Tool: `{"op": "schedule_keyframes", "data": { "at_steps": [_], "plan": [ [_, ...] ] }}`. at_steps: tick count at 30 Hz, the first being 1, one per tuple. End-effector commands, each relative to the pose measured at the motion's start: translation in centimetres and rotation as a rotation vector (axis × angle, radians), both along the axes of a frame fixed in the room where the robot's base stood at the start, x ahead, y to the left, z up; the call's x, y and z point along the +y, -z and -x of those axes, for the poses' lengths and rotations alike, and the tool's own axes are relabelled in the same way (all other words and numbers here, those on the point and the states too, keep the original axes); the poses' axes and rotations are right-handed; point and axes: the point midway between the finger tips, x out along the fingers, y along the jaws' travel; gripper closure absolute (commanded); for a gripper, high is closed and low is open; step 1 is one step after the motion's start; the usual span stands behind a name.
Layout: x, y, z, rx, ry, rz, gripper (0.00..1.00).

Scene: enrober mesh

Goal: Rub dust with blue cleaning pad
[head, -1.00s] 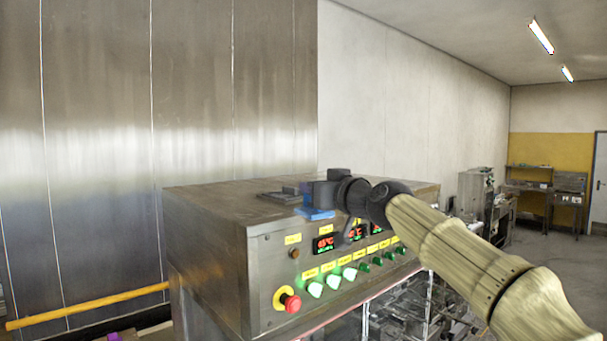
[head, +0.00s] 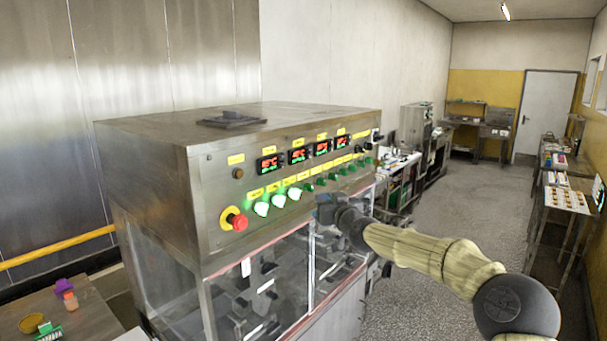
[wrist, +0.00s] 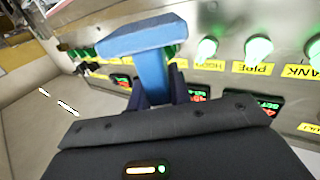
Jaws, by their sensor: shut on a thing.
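My gripper (head: 326,207) is in front of the enrober's control panel, below the row of green knobs, in the head view. In the wrist view my gripper (wrist: 157,90) is shut on the stem of the blue cleaning pad (wrist: 140,38). The pad's flat, wide head points away from the jaws, and it appears clear of the panel. In the head view the pad is mostly hidden by the dark gripper body. The steel enrober (head: 150,165) fills the middle of the head view. I cannot make out any dust for certain.
A red stop button (head: 237,221), lit displays (head: 297,156) and several knobs stick out of the panel. A dark flat plate (head: 232,119) lies on the enrober's top. A low table (head: 90,318) at lower left holds small items.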

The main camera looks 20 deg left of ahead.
Motion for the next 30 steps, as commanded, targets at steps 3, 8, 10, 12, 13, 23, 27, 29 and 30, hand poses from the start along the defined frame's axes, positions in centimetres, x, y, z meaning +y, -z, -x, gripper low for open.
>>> {"op": "schedule_keyframes", "data": {
  "at_steps": [3,8,10,12,13,23,27,29,30],
  "plan": [
    [-2.5,4.7,-1.6,0.004,0.046,0.001,1.00],
    [-5.7,10.3,-3.0,0.001,0.100,0.000,1.00],
    [-7.2,12.8,-3.4,0.001,0.121,0.001,1.00],
    [-8.6,15.3,-3.7,0.000,0.142,0.001,1.00],
    [-9.2,16.4,-3.8,-0.001,0.151,0.000,1.00],
    [-16.3,28.2,-3.0,-0.004,0.239,0.000,1.00],
    [-19.2,33.1,-1.7,-0.004,0.272,-0.001,1.00],
    [-20.3,35.2,-0.9,-0.003,0.285,-0.001,1.00],
    [-21.1,36.5,-0.3,-0.005,0.294,-0.001,1.00]
  ]
}}
